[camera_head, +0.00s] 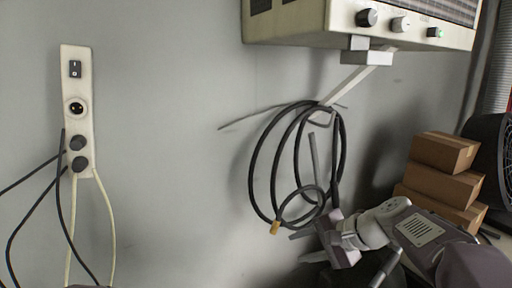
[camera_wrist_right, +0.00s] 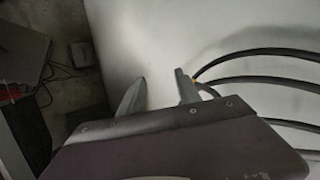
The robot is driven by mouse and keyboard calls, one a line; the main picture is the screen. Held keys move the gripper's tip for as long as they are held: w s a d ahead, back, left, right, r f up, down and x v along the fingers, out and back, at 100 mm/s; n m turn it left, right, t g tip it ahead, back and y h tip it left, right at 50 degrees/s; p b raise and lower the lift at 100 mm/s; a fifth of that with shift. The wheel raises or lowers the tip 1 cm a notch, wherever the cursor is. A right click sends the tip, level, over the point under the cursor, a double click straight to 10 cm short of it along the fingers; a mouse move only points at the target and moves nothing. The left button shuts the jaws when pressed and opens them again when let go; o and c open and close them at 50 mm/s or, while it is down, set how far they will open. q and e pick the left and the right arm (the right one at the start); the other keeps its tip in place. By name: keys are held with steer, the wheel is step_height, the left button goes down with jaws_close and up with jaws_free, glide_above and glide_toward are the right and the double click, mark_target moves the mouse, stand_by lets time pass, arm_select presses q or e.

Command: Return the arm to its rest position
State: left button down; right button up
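My right arm (camera_head: 418,232) reaches in from the lower right in the head view. Its gripper (camera_head: 297,247) points left, just below the hanging coil of black cable (camera_head: 254,180). In the right wrist view the two fingers of the gripper (camera_wrist_right: 161,78) stand apart with nothing between them. The cable's orange end (camera_head: 275,228) hangs close to the fingers; in the wrist view the cable (camera_wrist_right: 250,79) passes right of the right finger. I cannot tell whether they touch. My left gripper is not in view.
A cream control box (camera_head: 300,25) with knobs is on the wall above the coil, with a bracket (camera_head: 350,82) below it. Stacked cardboard boxes (camera_head: 440,185) stand behind my right arm. A socket strip (camera_head: 80,125) with cables is at left. The wall between is clear.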

steer(key=s+a+f+n+g+h+b, duration=0.15)
steer(key=s+f, duration=0.25)
steer(key=f, duration=0.4)
steer(key=s+f+n+g+h+b, duration=0.15)
steer(key=s+f, duration=0.25)
steer(key=f, duration=0.4)
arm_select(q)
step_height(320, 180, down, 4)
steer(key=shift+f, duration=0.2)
arm_select(e)
steer(key=s+d+f+n+g+h, duration=0.2)
steer(key=s+d+f+n+h, duration=0.1)
steer(key=s+d+f+n, duration=0.4)
step_height(320, 180, down, 4)
steer(key=shift+s+d+r+h, duration=0.25)
steer(key=shift+s+d+h, duration=0.15)
steer(key=shift+s, duration=0.45)
